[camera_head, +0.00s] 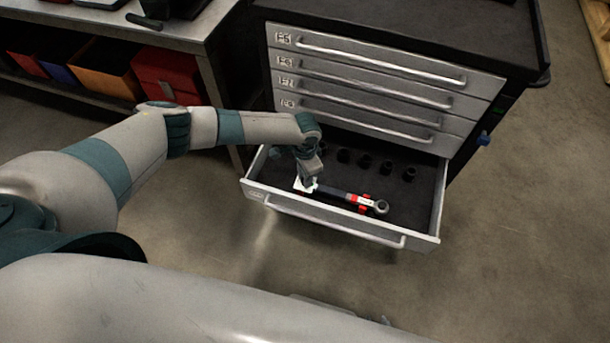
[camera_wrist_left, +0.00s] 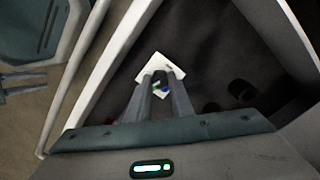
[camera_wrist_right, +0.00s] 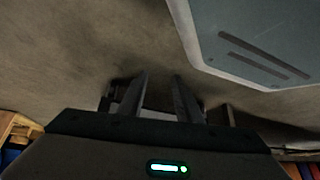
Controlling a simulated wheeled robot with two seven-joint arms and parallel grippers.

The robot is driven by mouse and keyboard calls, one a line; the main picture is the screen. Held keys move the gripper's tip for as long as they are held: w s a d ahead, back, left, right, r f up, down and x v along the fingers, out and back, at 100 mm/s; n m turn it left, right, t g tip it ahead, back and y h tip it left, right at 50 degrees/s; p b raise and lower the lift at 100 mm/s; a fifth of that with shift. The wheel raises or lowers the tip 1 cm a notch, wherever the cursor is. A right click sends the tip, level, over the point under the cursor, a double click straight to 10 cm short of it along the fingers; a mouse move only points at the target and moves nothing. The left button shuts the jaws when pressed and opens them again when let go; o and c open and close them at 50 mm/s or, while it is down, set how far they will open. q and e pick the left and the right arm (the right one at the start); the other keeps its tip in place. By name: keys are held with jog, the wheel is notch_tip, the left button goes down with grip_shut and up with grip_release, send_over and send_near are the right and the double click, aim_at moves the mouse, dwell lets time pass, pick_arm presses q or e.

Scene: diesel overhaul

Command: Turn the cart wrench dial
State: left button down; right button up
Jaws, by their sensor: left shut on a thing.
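The cart wrench (camera_head: 350,197) lies in the open bottom drawer (camera_head: 330,216), a dark bar with red bands and a round head at its right end. My left gripper (camera_head: 305,183) points down at the wrench's left end. The fingers hide most of the dial. My right gripper (camera_wrist_right: 160,80) shows only in the right wrist view, its fingers apart with nothing between them.
Several black sockets (camera_head: 364,160) stand along the drawer's back. The cabinet's upper drawers (camera_head: 370,80) are closed. A bench (camera_head: 190,35) with orange and red bins (camera_head: 105,75) below stands at the upper left. The floor right of the drawer is clear.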

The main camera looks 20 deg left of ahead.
pick_arm(q)
jog(key=m, duration=0.5)
jog(key=shift+m, duration=1.3)
pick_arm(e)
jog(key=shift+w+a+r+t, duration=0.15)
jog(key=shift+w+a+r, duration=0.15)
jog(key=shift+w, duration=0.25)
jog(key=shift+w+a+r+t, duration=0.2)
jog(key=shift+w+a, duration=0.1)
jog(key=shift+w, duration=0.2)
jog(key=shift+s, duration=0.15)
pick_arm(q)
jog(key=c, duration=1.6)
grip_release()
jog(key=shift+o, duration=0.2)
pick_arm(e)
jog(key=shift+d+f, duration=0.1)
pick_arm(q)
jog(key=shift+r, duration=0.1)
